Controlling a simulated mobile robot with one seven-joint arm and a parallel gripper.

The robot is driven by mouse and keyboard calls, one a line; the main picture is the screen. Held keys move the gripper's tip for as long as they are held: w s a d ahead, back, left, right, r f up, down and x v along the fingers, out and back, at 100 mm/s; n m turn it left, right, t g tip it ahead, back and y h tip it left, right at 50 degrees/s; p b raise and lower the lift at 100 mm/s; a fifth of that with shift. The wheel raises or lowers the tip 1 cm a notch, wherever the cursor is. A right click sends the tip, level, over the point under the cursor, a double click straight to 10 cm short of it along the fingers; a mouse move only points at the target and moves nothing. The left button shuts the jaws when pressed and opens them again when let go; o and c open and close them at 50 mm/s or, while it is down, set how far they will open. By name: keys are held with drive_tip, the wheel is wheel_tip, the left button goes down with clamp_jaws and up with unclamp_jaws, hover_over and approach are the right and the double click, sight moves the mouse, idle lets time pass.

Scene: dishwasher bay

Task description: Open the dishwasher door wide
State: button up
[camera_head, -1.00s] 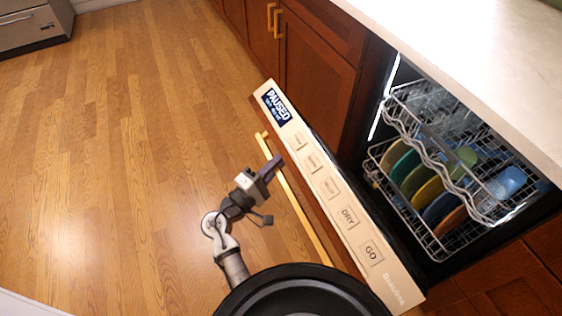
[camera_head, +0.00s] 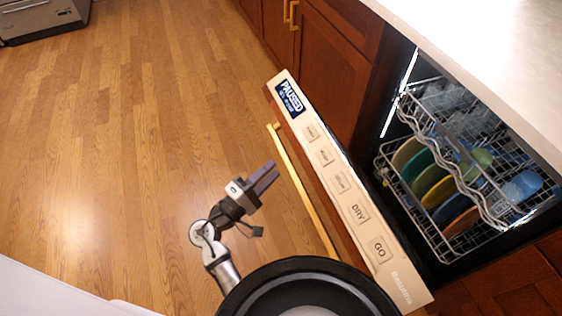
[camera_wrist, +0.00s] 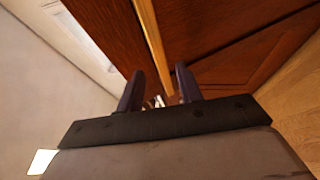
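The dishwasher door (camera_head: 330,162) is partly open, tilted out from the bay, with a cream control strip along its top edge. Its long golden bar handle (camera_head: 301,188) runs along the brown front. My gripper (camera_head: 271,173) is left of the handle in the head view, apart from it, fingers pointing up and right towards it. In the wrist view the two dark fingers (camera_wrist: 158,86) stand apart, with no held object clear between them. The handle (camera_wrist: 152,40) shows beyond them against the brown door front.
Inside the bay, wire racks (camera_head: 412,210) hold several coloured plates and a blue cup (camera_head: 522,186). Brown cabinets (camera_head: 320,60) and a pale counter (camera_head: 480,50) adjoin the door. The wooden floor (camera_head: 120,130) at left is clear.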

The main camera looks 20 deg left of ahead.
drive_tip(key=v, duration=0.5)
drive_tip(key=shift+s+a, duration=0.15)
drive_tip(key=shift+s, duration=0.15)
